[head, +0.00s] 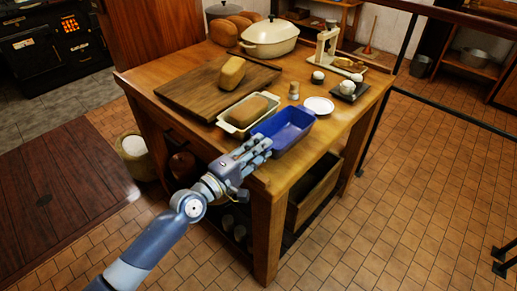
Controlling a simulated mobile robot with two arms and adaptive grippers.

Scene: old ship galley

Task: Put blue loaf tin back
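The blue loaf tin (291,134) is at the front edge of the wooden table, beside a cream loaf tin (231,128) with a loaf in it. The blue tin looks empty. My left gripper (264,148) reaches in from the lower left, its fingers at the near left end of the blue tin. The fingers overlap the tin's rim in the head view, and I cannot tell whether they are closed on it. They hide that end of the tin. My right gripper is not in view.
A cutting board (190,93) with a loaf (231,73) lies behind the tins. A white saucer (318,105) and a small shaker (293,90) stand close behind the blue tin. A lidded cream pot (270,38) is at the back. The table's front right corner is bare.

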